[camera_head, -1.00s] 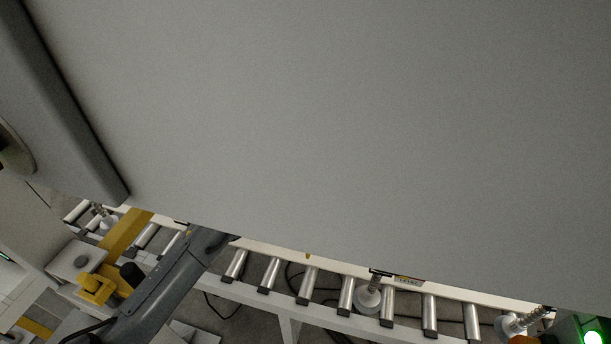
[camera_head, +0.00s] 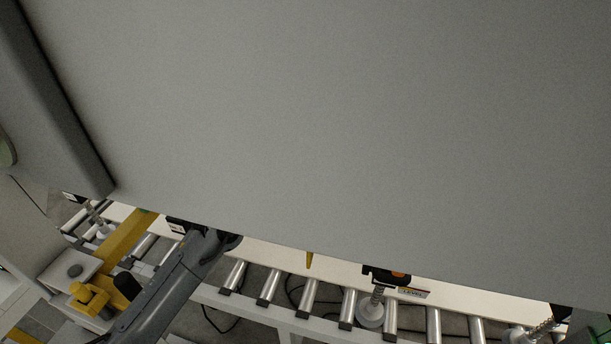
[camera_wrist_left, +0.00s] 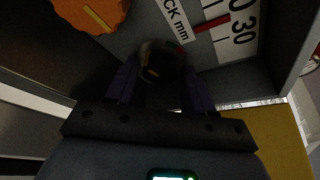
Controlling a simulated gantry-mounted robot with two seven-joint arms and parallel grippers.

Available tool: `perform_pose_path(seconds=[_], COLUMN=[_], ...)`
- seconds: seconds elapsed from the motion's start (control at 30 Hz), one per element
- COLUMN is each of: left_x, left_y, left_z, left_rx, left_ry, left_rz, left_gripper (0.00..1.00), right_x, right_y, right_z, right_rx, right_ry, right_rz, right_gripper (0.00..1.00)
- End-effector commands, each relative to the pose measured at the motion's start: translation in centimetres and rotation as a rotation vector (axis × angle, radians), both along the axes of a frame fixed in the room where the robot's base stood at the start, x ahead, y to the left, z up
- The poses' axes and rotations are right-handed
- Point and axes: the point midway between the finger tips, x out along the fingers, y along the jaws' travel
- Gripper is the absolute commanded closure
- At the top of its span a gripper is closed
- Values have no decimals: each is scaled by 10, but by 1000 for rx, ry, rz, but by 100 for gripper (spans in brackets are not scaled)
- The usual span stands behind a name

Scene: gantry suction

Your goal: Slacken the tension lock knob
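In the left wrist view my left gripper (camera_wrist_left: 161,82) has two dark purple fingers, set apart. A dark round knob (camera_wrist_left: 160,58) with small red and yellow marks shows between them. I cannot tell whether the fingers touch it. An orange scalloped knob (camera_wrist_left: 92,12) with a yellow line is at the upper left, clear of the fingers. I cannot tell which knob is the tension lock. The head view is mostly covered by a large grey surface. My left fingertips cannot be made out there, and my right gripper is in neither view.
A white scale plate (camera_wrist_left: 232,28) with a red pointer is beyond the gripper. A yellow block (camera_wrist_left: 275,135) is at the lower right. The head view shows a roller conveyor (camera_head: 308,292), suction cups (camera_head: 371,311) and a yellow bar (camera_head: 125,238).

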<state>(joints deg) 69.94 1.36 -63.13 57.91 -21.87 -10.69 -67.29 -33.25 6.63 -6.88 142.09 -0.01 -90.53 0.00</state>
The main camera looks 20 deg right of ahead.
Motion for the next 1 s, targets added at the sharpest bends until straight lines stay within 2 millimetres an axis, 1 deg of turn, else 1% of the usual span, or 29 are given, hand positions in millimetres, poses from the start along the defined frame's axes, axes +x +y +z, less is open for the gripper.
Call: perform_pose_path(seconds=[0.27, 0.43, 0.57, 1.0], left_x=[-1, -7, -15, -54], left_y=[1, 9, 20, 67], left_z=[0, 2, 5, 20], left_rx=[1, -1, 1, 1], left_ry=[-1, -1, -2, -2], left_rz=[0, -1, 0, -1], left_gripper=[48, 48, 48, 48], right_x=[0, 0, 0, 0], right_y=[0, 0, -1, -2], right_z=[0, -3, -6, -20], right_rx=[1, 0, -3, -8], right_ry=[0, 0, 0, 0], right_rz=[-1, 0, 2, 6], right_gripper=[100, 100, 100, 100])
